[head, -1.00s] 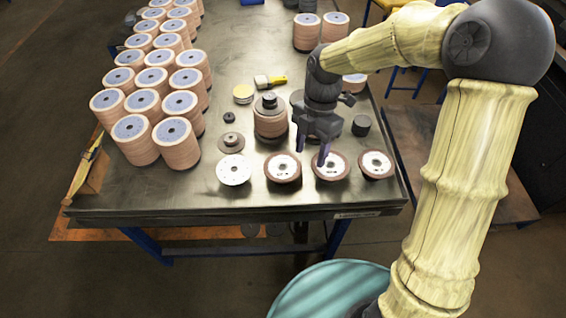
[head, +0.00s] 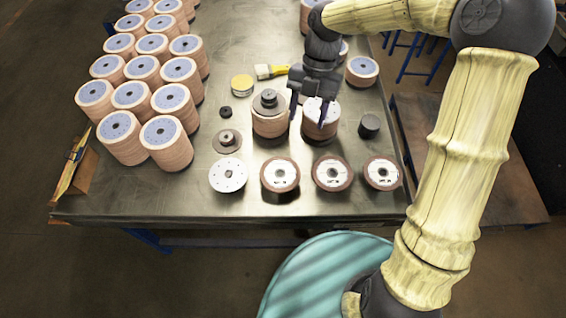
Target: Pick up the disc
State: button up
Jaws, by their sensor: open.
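Several single discs lie in a row along the table's front edge: a white disc (head: 228,187), then brown-rimmed discs with white centres, one left (head: 269,180), one in the middle (head: 320,180) and one at the right (head: 371,180). Behind them stands a short disc stack with a pale top (head: 320,131). My gripper (head: 308,113) points down, open, with its fingers at that stack's upper left part. One finger overlaps the stack's top in the picture. I cannot tell whether it touches.
Another stack (head: 270,126) with dark flanges on top stands close left of my gripper. Tall disc stacks (head: 167,150) fill the table's left side. The metal table (head: 215,100) has bare patches between.

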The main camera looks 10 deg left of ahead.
jog(key=shift+s, duration=0.15)
jog(key=p, duration=0.2)
send_near(291, 178)
jog(key=shift+x, duration=1)
jog(key=shift+d, duration=0.2)
jog(key=shift+p+x, duration=0.55)
jog(key=shift+x, duration=2.05)
jog(key=shift+a, duration=0.2)
jog(key=c, duration=0.8)
